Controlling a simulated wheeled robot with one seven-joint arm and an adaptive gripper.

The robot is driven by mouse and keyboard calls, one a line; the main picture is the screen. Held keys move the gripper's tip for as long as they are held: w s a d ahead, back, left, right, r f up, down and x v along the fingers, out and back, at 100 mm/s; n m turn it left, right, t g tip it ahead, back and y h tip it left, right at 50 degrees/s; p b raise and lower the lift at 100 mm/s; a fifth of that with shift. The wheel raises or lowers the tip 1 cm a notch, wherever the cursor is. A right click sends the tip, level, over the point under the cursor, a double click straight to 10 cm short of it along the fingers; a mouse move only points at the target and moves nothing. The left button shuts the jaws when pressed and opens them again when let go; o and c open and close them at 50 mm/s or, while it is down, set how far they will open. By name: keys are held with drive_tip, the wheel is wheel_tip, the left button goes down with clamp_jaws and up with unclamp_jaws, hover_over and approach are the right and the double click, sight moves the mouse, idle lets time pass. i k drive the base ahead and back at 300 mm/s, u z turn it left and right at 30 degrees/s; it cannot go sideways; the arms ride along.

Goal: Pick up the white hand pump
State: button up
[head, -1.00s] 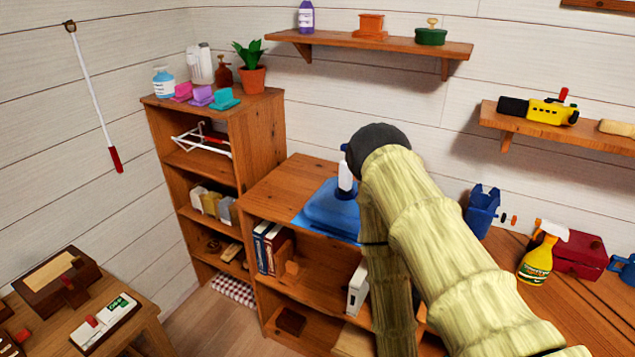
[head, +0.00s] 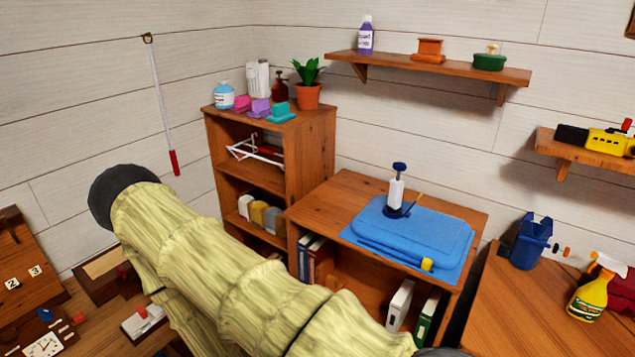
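A white hand pump (head: 396,191) with a blue top knob and a dark blue foot stands upright in the head view. It is on or just behind a blue lidded case (head: 440,228) on the low wooden bookcase; its exact contact is hard to tell. A short yellow piece sticks up beside its foot. My arm, in a pale yellow ribbed sleeve, crosses the lower left, well apart from the pump. My gripper is out of view, so its state is hidden.
The low bookcase (head: 345,192) has bare top left of the case. A taller shelf unit (head: 321,140) stands behind it at left. A wall shelf (head: 430,68) hangs above. A blue holder (head: 528,243) and a yellow spray bottle (head: 592,293) stand at right.

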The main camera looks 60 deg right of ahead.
sight(396, 188)
drive_tip(key=u, duration=0.25)
drive_tip(key=i, duration=1.15)
drive_tip(key=z, duration=2.3)
